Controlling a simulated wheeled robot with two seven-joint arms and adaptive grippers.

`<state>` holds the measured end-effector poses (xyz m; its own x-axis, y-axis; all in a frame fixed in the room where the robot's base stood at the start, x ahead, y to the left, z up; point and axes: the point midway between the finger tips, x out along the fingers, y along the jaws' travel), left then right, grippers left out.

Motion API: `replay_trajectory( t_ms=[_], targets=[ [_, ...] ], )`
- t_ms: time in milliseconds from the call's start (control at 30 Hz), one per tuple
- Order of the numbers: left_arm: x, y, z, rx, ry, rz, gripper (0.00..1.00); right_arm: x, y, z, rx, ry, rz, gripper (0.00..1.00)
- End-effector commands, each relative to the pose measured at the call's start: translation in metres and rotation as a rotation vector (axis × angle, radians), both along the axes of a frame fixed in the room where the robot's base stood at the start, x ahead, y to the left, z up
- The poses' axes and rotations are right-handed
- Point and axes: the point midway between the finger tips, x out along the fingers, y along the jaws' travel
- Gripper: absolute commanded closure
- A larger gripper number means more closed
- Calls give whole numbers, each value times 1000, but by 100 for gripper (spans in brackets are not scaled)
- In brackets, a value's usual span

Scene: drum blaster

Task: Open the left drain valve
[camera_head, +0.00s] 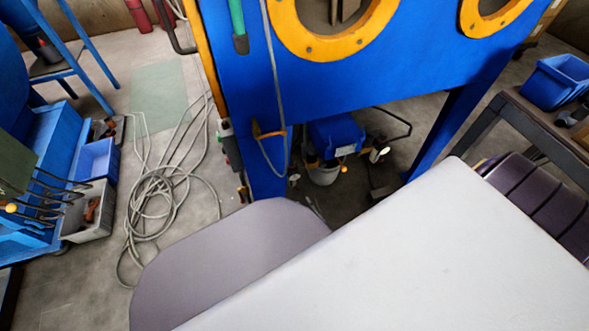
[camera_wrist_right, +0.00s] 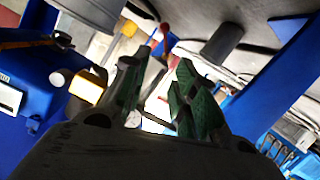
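In the right wrist view my right gripper (camera_wrist_right: 163,68) has its two green-padded fingers apart, with a gap between them. A red knob (camera_wrist_right: 165,28) shows just beyond the fingertips, and a thin dark rod lies near it; I cannot tell whether this is the left drain valve. In the head view the blue cabinet (camera_head: 350,85) with yellow port rings stands ahead. A blue unit (camera_head: 337,136) sits under it. No drain valve can be made out clearly there. My right gripper is hidden in the head view, and my left gripper shows in neither view.
A loose grey hose (camera_head: 160,205) lies coiled on the floor to the left. Blue bins (camera_head: 97,160) stand at the far left, and a bench (camera_head: 540,115) with a blue tray (camera_head: 556,80) stands at the right. A yellow block (camera_wrist_right: 88,86) is left of my right fingers.

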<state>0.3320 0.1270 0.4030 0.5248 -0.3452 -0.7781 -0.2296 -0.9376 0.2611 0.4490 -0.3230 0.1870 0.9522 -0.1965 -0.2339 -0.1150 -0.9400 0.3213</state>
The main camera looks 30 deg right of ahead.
Motion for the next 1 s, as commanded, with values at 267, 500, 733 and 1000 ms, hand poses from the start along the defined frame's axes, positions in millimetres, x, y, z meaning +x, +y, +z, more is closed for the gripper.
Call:
replay_trajectory(
  t_ms=[267, 500, 733, 1000],
  targets=[
    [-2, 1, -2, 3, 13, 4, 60, -4, -4, -12, -214, 102, 42, 72],
    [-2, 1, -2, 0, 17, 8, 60, -4, -3, -14, -345, 138, 84, 72],
    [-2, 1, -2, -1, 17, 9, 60, -4, -3, -13, -363, 141, 90, 72],
    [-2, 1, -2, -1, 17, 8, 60, -4, -2, -14, -362, 141, 89, 72]
  ],
)
